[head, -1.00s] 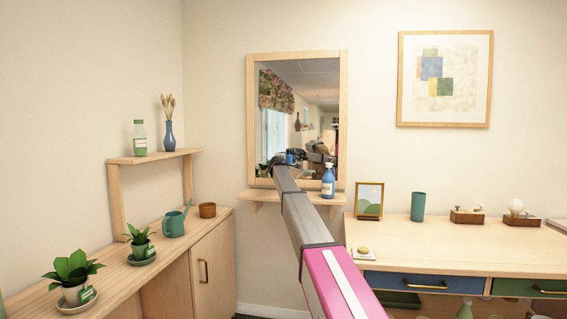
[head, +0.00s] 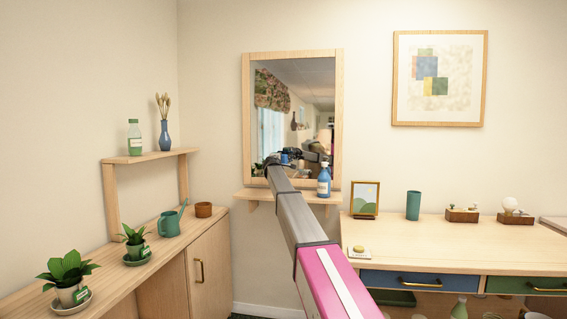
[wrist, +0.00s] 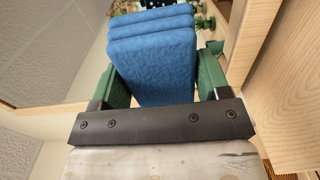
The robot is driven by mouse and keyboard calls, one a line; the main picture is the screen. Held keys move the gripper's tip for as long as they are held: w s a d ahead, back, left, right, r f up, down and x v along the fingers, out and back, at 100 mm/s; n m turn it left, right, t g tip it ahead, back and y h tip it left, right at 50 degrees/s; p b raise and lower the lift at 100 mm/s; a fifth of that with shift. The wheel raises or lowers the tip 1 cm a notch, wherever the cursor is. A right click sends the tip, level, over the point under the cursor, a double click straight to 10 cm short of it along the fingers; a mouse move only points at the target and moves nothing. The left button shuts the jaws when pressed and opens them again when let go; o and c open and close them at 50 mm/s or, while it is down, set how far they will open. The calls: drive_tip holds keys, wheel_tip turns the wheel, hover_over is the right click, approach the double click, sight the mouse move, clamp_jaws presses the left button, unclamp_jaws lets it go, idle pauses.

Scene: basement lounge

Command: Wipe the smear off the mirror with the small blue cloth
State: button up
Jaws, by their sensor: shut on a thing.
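The mirror (head: 339,120) hangs on the back wall in a light wood frame. Its glass reflects the room and part of my arm. I cannot make out the smear in either view. The small blue cloth (wrist: 152,70) is a folded pad between the green fingers of my gripper (wrist: 152,88) in the wrist view. The gripper is shut on it. In the head view my gripper (head: 278,160) is at the lower part of the mirror, mostly hidden behind my arm. I cannot tell whether the cloth touches the glass.
A narrow shelf (head: 247,196) under the mirror holds a blue pump bottle (head: 324,182) just right of my arm. A desk (head: 450,235) with a picture frame (head: 364,199) and a green cup (head: 413,205) stands right. A cabinet with plants (head: 66,279) stands left.

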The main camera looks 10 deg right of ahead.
sight(294, 155)
drive_tip(key=shift+d, duration=0.1)
drive_tip(key=d, duration=0.1)
drive_tip(key=d+r, duration=0.2)
drive_tip(key=shift+w+d, duration=0.1)
drive_tip(key=shift+d, duration=0.25)
drive_tip(key=shift+x, duration=2.95)
drive_tip(key=shift+x, duration=0.95)
drive_tip(key=shift+d, duration=0.1)
drive_tip(key=shift+s+d, duration=0.3)
drive_tip(key=shift+d, duration=0.5)
drive_tip(key=shift+s+d, duration=0.3)
drive_tip(key=shift+d, duration=0.55)
drive_tip(key=shift+w+d, duration=0.1)
drive_tip(key=shift+d, duration=0.05)
drive_tip(key=shift+w, duration=0.1)
